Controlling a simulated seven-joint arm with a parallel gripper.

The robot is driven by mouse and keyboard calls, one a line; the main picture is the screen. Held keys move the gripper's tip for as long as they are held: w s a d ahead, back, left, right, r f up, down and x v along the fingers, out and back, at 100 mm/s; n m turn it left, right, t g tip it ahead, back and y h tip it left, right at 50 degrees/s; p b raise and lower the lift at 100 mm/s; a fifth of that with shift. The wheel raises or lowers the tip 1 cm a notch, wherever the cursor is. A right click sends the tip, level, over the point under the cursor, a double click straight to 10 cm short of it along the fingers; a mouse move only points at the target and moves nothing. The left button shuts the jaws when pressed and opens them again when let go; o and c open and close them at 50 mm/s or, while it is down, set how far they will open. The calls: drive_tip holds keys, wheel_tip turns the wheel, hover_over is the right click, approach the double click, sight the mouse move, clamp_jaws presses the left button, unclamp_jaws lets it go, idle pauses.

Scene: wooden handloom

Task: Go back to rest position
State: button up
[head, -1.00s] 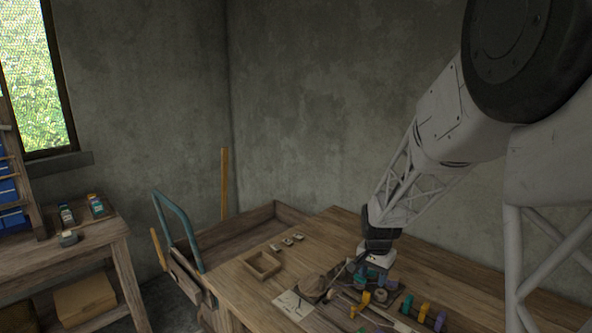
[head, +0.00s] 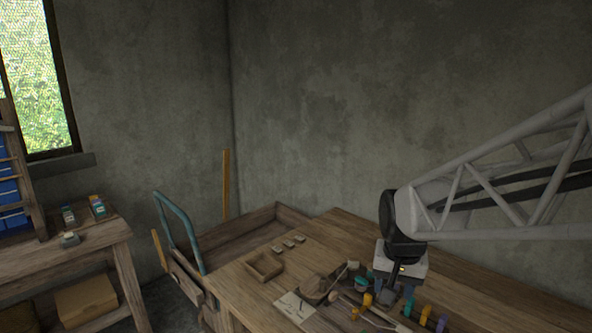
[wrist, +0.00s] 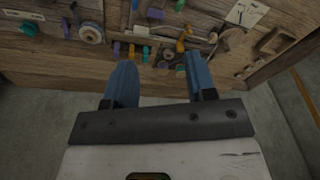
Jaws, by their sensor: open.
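My gripper (head: 390,297) is above the right part of the wooden workbench (head: 232,293) in the head view, pointing down. In the wrist view my gripper (wrist: 158,70) shows two blue fingers spread apart with nothing between them. The bench edge and its small items lie beyond the fingertips. In the head view the gripper hides part of the colored spools behind and below it.
Yellow (head: 425,315), purple (head: 441,323) and other small spools stand near the gripper. A small wooden box (head: 264,266), a paper card (head: 294,306) and several pale pieces (head: 288,244) lie on the bench. A side table (head: 95,246) stands left. Space above the bench is clear.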

drive_tip(key=s+a+r+n+t, duration=0.1)
drive_tip(key=s+r+n, duration=0.2)
drive_tip(key=s, duration=1.4)
drive_tip(key=shift+s, duration=0.15)
